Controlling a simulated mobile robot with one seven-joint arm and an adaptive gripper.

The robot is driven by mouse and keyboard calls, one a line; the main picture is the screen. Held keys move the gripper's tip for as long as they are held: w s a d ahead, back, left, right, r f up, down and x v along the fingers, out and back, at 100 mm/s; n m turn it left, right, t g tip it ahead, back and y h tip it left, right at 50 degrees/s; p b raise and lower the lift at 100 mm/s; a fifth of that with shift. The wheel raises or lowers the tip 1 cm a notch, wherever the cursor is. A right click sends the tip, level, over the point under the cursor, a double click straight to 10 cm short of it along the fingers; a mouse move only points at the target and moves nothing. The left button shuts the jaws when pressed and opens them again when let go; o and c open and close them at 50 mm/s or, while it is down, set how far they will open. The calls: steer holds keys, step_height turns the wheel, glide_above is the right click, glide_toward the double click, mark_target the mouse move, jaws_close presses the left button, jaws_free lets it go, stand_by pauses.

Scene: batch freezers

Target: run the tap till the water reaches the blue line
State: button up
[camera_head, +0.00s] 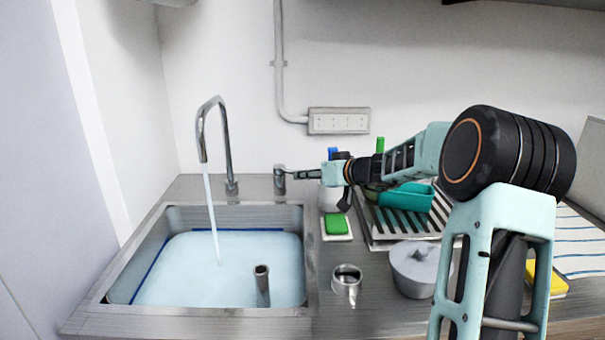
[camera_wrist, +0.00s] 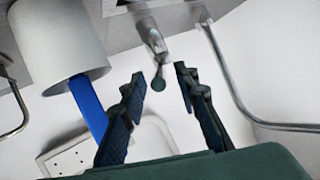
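The curved metal tap spout (camera_head: 227,145) stands behind the sink at the left. A stream of water (camera_head: 211,215) runs from it into the sink (camera_head: 311,260). Pale blue water (camera_head: 205,270) fills much of the basin. The blue line (camera_head: 245,230) shows on the back wall and down the left wall, close to the water's edge; whether the water touches it I cannot tell. The tap control (camera_head: 280,181) stands right of the spout. My gripper (camera_head: 305,174) reaches it from the right. In the wrist view my gripper (camera_wrist: 160,73) is open, with the lever (camera_wrist: 156,68) between or just beyond its fingertips.
An upright metal pipe (camera_head: 262,288) stands in the water. A metal jug (camera_head: 346,283), a lidded pot (camera_head: 412,272) and a green sponge (camera_head: 336,225) lie right of the sink. A white cylinder (camera_wrist: 62,40) is close to my gripper. A dish rack (camera_head: 385,240) is below my arm.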

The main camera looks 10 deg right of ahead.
steer(key=shift+x, duration=1.35)
jaws_close()
